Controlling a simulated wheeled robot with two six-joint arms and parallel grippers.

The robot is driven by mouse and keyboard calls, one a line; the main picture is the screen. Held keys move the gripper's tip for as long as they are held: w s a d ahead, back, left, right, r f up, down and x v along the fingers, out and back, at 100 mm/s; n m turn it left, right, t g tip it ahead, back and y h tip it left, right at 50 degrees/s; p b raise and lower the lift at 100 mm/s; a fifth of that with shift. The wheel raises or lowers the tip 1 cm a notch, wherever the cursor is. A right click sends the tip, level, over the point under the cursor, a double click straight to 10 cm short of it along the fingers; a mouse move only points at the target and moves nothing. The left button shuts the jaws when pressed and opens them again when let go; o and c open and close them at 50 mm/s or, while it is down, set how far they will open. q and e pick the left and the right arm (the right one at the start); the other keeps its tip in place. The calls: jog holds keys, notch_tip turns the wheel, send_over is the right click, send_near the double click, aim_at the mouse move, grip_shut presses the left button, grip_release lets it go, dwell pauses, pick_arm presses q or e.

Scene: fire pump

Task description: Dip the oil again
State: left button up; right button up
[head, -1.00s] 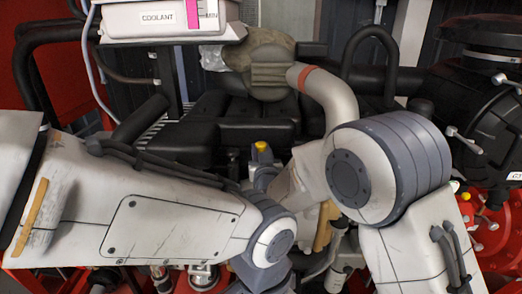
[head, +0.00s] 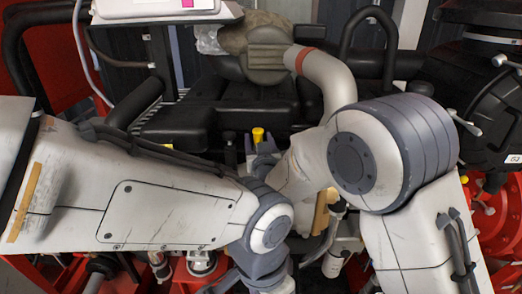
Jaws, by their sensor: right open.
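A small yellow handle (head: 258,135), which looks like the dipstick's top, stands upright near the middle of the head view, in front of the black engine parts. My right gripper (head: 258,149) is at the handle, its blue-grey fingers apart and seen just below and beside the yellow top. I cannot tell whether the fingers touch it. The rod below the handle is hidden by my arms. My left arm reaches in from the left, but its gripper is not in view.
A white coolant tank (head: 155,9) is cut off at the top left. A grey pipe with a red band (head: 322,78) curves down behind my right arm. A black housing (head: 480,110) and red pump parts (head: 492,222) crowd the right. Little free room shows around the handle.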

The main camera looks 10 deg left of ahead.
jog(key=b+v, duration=0.2)
jog(key=v, duration=0.7)
jog(key=shift+s+d, duration=0.1)
jog(key=shift+f+g+b, duration=0.1)
jog(key=shift+g+b, duration=0.2)
